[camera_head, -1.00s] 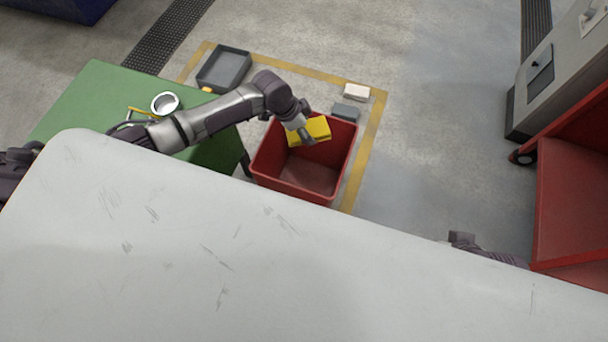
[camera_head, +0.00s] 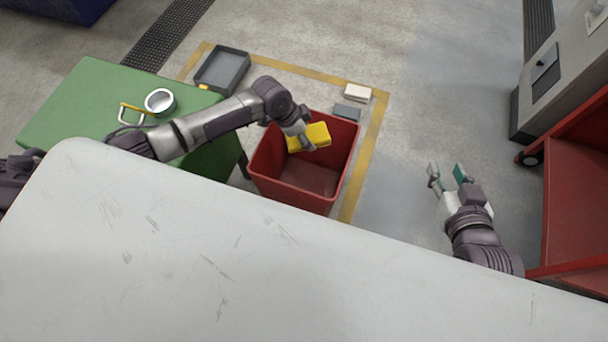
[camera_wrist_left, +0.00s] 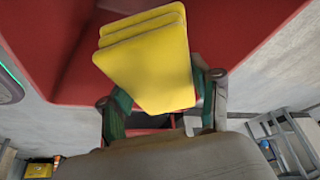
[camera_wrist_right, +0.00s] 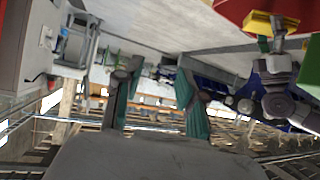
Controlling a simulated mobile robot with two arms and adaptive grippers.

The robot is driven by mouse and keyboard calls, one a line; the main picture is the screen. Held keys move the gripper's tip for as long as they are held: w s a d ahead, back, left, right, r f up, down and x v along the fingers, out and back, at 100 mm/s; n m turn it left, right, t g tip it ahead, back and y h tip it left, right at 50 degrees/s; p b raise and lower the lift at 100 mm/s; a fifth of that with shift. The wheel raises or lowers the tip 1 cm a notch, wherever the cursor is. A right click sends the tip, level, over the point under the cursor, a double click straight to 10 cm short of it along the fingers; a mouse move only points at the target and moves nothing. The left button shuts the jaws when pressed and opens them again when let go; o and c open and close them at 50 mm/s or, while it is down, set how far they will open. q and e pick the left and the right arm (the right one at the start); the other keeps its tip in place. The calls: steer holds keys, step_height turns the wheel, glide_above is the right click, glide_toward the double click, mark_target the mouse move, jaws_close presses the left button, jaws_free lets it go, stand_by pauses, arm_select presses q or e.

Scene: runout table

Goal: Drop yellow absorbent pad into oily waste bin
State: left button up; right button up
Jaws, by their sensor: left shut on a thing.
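The yellow absorbent pad (camera_head: 311,137), a layered stack, is held in my left gripper (camera_head: 306,143) over the opening of the red bin (camera_head: 342,185). In the left wrist view, the pad (camera_wrist_left: 150,62) sits between the green-lined fingers of the left gripper (camera_wrist_left: 165,105), with the red bin (camera_wrist_left: 235,30) behind it. The bin's visible floor is bare. My right gripper (camera_head: 447,172) is open and empty, to the right of the bin. Its spread fingers (camera_wrist_right: 155,95) also show in the right wrist view.
A green table (camera_head: 90,95) with a tape roll (camera_head: 160,102) stands left of the bin. A grey tray (camera_head: 222,70) and two small blocks (camera_head: 357,94) lie behind it on the floor. A white surface (camera_head: 250,270) fills the front. A red cart (camera_head: 575,200) stands at the right.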

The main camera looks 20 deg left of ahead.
arm_select(q)
steer(key=shift+f+b, duration=0.5)
steer(key=shift+f, duration=0.15)
arm_select(e)
step_height(320, 180, up, 6)
steer(key=w+a+t+y, duration=0.1)
steer(key=w+t, duration=0.1)
steer(key=t, duration=0.1)
steer(key=shift+w+a+f+t, duration=0.2)
steer(key=shift+w+a+t, duration=0.1)
steer(key=shift+t, duration=0.1)
arm_select(q)
steer(key=o, duration=1.2)
steer(key=v, duration=1.2)
